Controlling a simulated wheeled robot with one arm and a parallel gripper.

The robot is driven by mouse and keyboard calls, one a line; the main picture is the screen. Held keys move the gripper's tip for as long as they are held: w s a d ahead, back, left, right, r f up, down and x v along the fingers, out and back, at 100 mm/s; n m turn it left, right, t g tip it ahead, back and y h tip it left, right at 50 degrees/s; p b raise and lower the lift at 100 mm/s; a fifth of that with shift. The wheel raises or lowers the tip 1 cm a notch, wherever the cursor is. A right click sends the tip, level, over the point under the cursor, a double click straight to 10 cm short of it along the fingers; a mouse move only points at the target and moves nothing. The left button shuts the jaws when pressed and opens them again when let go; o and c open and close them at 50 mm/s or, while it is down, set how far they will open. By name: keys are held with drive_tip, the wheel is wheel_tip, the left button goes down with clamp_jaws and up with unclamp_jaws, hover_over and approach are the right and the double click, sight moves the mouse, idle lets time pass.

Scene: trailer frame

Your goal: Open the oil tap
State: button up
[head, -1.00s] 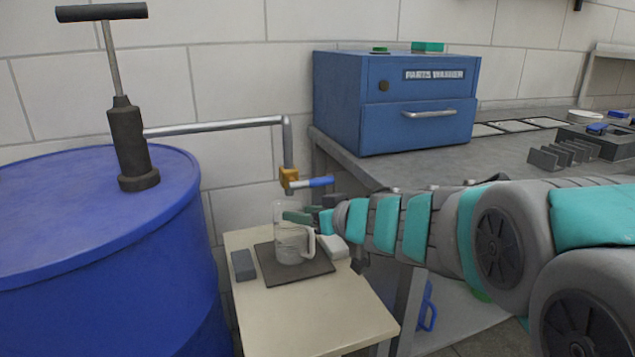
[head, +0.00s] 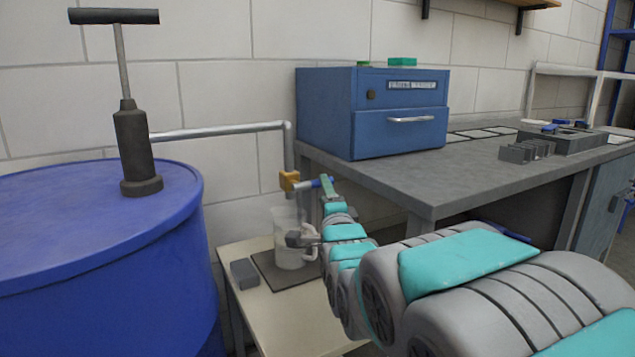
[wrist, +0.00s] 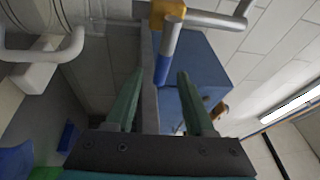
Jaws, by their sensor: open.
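The oil tap is a brass valve (head: 289,181) at the lower end of a grey pipe (head: 289,140); the valve also shows at the top of the wrist view (wrist: 166,10). Its blue-sleeved lever (head: 311,184) sticks out sideways to the right. My gripper (head: 328,187) is at the lever's outer end, its far parts partly hidden. In the wrist view my gripper (wrist: 160,74) is open, with the blue lever (wrist: 166,55) between the two green fingers. I cannot tell whether either finger touches it. A clear jug (head: 288,240) stands below the tap.
The jug stands on a dark mat (head: 272,280) on a small beige table (head: 255,305), beside a grey block (head: 244,273). A blue drum (head: 75,225) with a hand pump (head: 135,150) stands left. A grey workbench (head: 440,180) bears a blue parts washer (head: 400,115).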

drive_tip(key=w+r+m+h, duration=0.1)
drive_tip(key=w, duration=0.7)
drive_tip(key=shift+a+r+m+t+p, duration=0.15)
drive_tip(key=shift+a+m+t+p, duration=0.15)
drive_tip(key=shift+a+m+p, duration=0.1)
clamp_jaws()
idle(0.3)
idle(1.0)
